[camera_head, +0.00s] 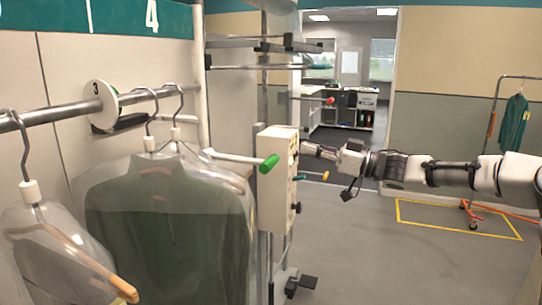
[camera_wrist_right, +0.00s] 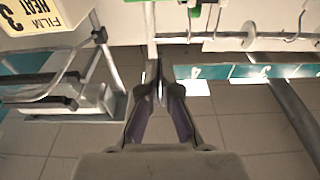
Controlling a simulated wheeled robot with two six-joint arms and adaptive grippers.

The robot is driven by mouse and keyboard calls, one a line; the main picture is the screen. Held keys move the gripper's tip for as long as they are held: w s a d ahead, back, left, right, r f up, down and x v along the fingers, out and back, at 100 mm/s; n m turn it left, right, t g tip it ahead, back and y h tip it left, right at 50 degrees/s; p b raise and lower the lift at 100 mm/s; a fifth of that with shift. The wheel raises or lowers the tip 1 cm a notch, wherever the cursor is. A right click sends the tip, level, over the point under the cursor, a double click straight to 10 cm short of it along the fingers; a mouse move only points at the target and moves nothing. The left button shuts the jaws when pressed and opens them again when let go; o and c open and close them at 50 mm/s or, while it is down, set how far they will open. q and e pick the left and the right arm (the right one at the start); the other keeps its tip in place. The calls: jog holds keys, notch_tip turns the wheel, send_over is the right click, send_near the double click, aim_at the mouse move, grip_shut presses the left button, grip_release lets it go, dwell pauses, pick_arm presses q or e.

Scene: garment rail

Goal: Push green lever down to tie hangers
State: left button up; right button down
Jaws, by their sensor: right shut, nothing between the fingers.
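The green lever (camera_head: 269,163) is a green grip on the end of a white bar, in front of a white machine box (camera_head: 277,190) in the head view. My right gripper (camera_head: 306,149) reaches in from the right, its tips beside the upper right side of the box. It is at about the lever's height or a little above, apart from the green grip in the picture. In the right wrist view its fingers (camera_wrist_right: 158,88) are together and empty. A green piece shows at the top edge there; I cannot tell whether it is the lever. My left gripper is out of view.
Film-covered garments (camera_head: 165,225) hang by hooks from a metal rail (camera_head: 60,113) at the left. A red-tipped bar (camera_head: 330,100) and an orange-tipped bar (camera_head: 325,176) stick out near the box. Open floor (camera_head: 360,260) lies at the right.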

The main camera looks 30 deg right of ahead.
jog(key=r+p, duration=0.2)
send_over(275, 155)
jog(key=s+a, duration=0.2)
jog(key=s, duration=0.1)
jog(key=shift+w+a+f+p, duration=0.2)
jog(key=shift+w+f+p, duration=0.15)
jog(key=shift+f, duration=0.2)
jog(key=f, duration=0.3)
jog(key=shift+s+d+f+p, duration=0.25)
jog(key=shift+s+d+p, duration=0.1)
jog(key=shift+s+d, duration=0.05)
jog(key=shift+a, duration=0.1)
jog(key=shift+a, duration=0.1)
